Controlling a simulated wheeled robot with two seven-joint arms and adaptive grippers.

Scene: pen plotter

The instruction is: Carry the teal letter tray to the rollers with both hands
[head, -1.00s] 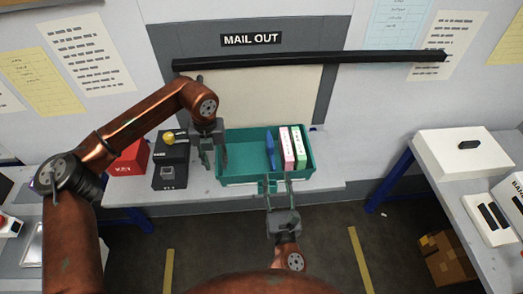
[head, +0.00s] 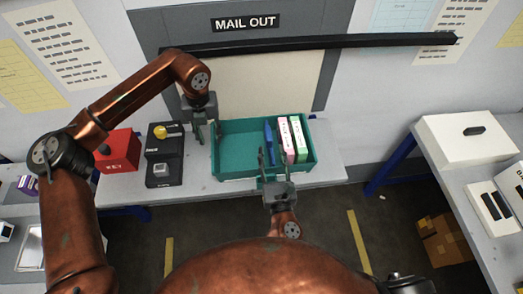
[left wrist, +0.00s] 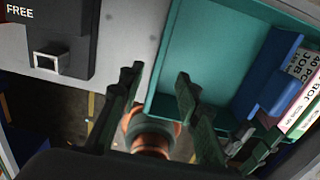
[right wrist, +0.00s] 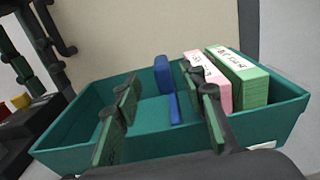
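The teal letter tray (head: 237,174) sits on the grey bench, holding a blue divider (head: 268,142), a pink-edged block (head: 285,140) and a green-edged block (head: 299,138). My left gripper (head: 205,132) is open at the tray's left side; in the left wrist view (left wrist: 157,98) its fingers are apart, with the tray's left wall between them in the picture. Contact cannot be told. My right gripper (head: 274,158) is open at the tray's near wall. In the right wrist view (right wrist: 163,112) its separated fingers overlap the tray's interior. I cannot make out any rollers.
Left of the tray stand a black box (head: 163,152) with a yellow button and a red KEY box (head: 117,150). A black bar (head: 310,45) crosses above the bench under the MAIL OUT sign (head: 245,22). A second bench with a white box (head: 465,139) is at right.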

